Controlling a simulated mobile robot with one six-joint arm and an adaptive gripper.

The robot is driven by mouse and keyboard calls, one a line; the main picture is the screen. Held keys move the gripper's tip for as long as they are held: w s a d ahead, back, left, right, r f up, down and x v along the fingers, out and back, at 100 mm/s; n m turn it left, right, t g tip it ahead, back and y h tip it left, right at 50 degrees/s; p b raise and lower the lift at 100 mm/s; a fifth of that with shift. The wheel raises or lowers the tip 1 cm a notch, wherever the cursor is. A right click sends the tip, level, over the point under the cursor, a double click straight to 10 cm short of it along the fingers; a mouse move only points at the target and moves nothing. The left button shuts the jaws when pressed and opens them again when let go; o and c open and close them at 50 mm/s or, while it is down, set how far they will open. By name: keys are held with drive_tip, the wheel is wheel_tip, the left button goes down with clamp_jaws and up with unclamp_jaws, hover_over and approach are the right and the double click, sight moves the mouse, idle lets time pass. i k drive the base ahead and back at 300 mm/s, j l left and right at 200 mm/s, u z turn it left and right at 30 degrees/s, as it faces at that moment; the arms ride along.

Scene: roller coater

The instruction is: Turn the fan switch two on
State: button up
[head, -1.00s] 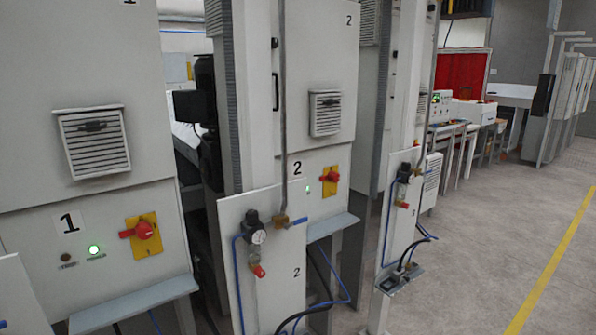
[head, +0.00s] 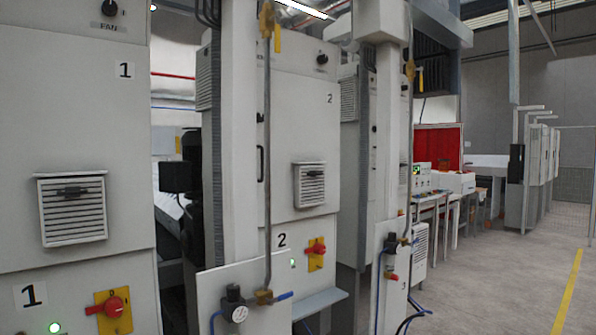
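The fan switch of cabinet two (head: 322,58) is a small black rotary knob high on the white cabinet (head: 298,130) marked 2. A label below it is too small to read, and its exact setting cannot be told. A similar black knob labelled FAN (head: 108,8) sits at the top of the cabinet marked 1. My gripper is not in view.
Red-handled switches on yellow plates (head: 113,308) (head: 317,250) sit low on cabinets 1 and 2. A white post (head: 240,130), a pipe (head: 267,170) and a gauge panel (head: 250,305) stand before cabinet 2's left side. Open floor (head: 500,280) lies at right.

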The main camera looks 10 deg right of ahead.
sight(322, 58)
drive_tip(key=i+l, duration=0.9)
drive_tip(key=i, duration=0.2)
drive_tip(key=l+z, duration=0.05)
